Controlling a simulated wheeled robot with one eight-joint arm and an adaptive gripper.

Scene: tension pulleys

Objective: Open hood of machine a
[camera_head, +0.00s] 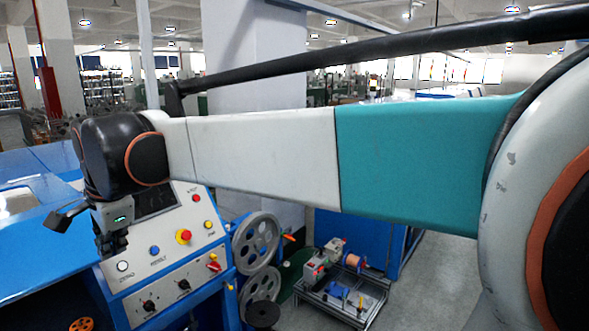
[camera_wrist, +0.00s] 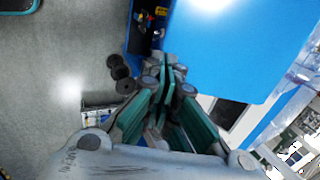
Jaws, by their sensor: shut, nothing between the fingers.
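A blue machine with a light control panel (camera_head: 165,245) stands at the lower left of the head view. A broad flat blue surface (camera_head: 45,255), which may be its hood, lies left of the panel; no label for machine a is readable. In the wrist view a large blue surface (camera_wrist: 225,50) fills the upper right. My gripper (camera_head: 113,247) hangs in front of the panel's left part in the head view. In the wrist view its green-grey fingers (camera_wrist: 165,75) are together and empty, beside the blue surface's left edge. I cannot tell whether they touch it.
Large grey pulley wheels (camera_head: 257,240) stand right of the panel. A low cart (camera_head: 343,285) with tools and a spool stands on the floor, with another blue machine behind it. A white pillar (camera_head: 245,60) rises behind my arm. Grey floor is open at the lower right.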

